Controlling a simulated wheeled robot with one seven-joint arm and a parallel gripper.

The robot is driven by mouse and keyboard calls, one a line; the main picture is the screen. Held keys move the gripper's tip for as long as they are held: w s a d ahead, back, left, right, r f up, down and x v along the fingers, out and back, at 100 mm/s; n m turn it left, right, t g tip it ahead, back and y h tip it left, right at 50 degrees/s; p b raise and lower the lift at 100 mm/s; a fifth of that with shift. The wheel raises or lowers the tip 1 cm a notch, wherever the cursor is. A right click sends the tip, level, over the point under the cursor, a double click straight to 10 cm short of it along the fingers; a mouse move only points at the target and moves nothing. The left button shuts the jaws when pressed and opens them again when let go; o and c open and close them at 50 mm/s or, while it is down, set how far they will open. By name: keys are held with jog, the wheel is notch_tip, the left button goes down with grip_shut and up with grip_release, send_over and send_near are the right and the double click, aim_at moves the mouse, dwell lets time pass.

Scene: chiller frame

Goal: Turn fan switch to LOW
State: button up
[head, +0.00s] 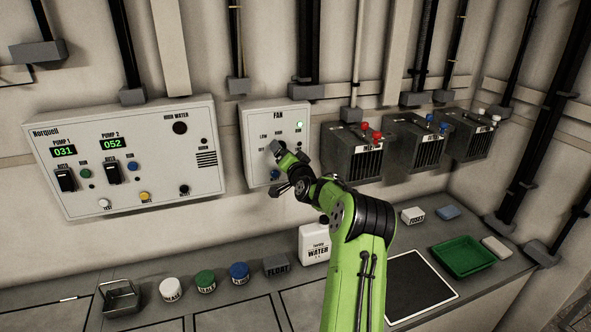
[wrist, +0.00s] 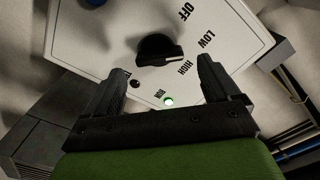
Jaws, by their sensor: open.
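The fan panel (head: 262,112) is a pale wall box with OFF, LOW and HIGH marks and a lit green RUN lamp (head: 300,125). In the wrist view, its black fan switch (wrist: 157,47) is a rotary knob. Its light pointer line faces the LOW and HIGH side; I cannot tell exactly which mark it meets. My gripper (wrist: 162,74) is open and empty, its two fingers apart near the knob and not closed on it. In the head view, my gripper (head: 276,149) is in front of the panel and hides the knob.
The Norquell pump panel (head: 130,190) is left of the fan panel, and several dark boxes with red, blue and white knobs, such as the red-knobbed box (head: 350,155), are to its right. Below, the counter holds jars, a white water container (head: 314,245) and a green tray (head: 463,256).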

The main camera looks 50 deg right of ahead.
jog(key=b+v, duration=0.1)
jog(key=v, duration=1.1)
jog(key=shift+s+b, duration=0.35)
jog(key=shift+b, duration=0.05)
jog(key=shift+a, duration=0.15)
jog(key=w+a+r+n+g+y+p, duration=0.1)
jog(key=w+a+n+y, duration=0.2)
jog(key=a, duration=0.7)
jog(key=w+a+r+n+g+y+p, duration=0.1)
jog(key=a+n+y, duration=0.35)
jog(key=a, duration=0.55)
jog(key=s+a+n+g, duration=0.35)
jog(key=s+a, duration=0.25)
jog(key=a, duration=0.6)
jog(key=s+a+n+g+p, duration=0.1)
jog(key=s+a, duration=0.3)
jog(key=s, duration=0.7)
jog(key=s+a+f+n+g+y+p, duration=0.1)
jog(key=s+a+n+g, duration=0.1)
jog(key=s, duration=0.8)
jog(key=shift+s+a+f+n+g, duration=0.3)
jog(key=shift+s+a+n+g, duration=0.1)
jog(key=shift+a+g, duration=0.5)
